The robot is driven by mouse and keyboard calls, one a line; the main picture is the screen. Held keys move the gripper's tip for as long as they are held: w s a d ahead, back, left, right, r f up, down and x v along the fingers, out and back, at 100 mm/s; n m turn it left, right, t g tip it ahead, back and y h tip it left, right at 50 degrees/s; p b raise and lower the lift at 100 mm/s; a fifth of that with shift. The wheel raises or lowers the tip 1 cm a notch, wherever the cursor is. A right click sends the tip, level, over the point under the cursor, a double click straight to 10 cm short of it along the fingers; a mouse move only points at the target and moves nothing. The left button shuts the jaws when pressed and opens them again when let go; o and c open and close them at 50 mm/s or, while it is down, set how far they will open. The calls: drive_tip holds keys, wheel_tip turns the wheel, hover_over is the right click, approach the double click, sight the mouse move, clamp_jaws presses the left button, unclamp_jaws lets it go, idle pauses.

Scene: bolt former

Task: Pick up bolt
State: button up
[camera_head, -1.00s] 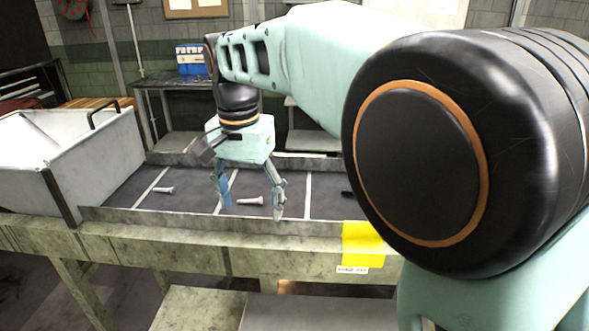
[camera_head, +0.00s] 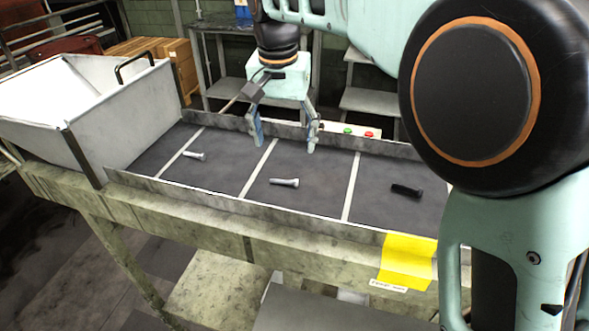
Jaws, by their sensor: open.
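A light metal bolt (camera_head: 285,182) lies on its side in the middle section of the dark tray surface. A second light bolt (camera_head: 194,155) lies in the section to its left. A black bolt (camera_head: 406,190) lies in the right section. My gripper (camera_head: 284,147) points down with its two fingers spread and nothing between them. In the picture it is just above the middle bolt, towards the back of the tray. Its height over the surface is hard to tell.
The long tray (camera_head: 231,203) has low metal walls and white dividing lines. A white hopper (camera_head: 118,108) stands at its left end. A yellow sheet (camera_head: 408,260) hangs over the front wall at right. A box with green and red buttons (camera_head: 358,132) sits behind the tray.

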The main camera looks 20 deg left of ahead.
hover_over(284, 180)
drive_tip(key=f, duration=0.5)
drive_tip(key=shift+s+d+f, duration=0.1)
drive_tip(key=shift+s+d, duration=0.15)
drive_tip(key=shift+d, duration=0.1)
drive_tip(key=shift+w+a+f, duration=0.1)
drive_tip(key=shift+a+f, duration=0.05)
drive_tip(key=shift+f, duration=1.2)
drive_tip(key=shift+a+f, duration=0.15)
drive_tip(key=shift+f, duration=1.2)
drive_tip(key=shift+c, duration=0.4)
drive_tip(key=c, duration=1.3)
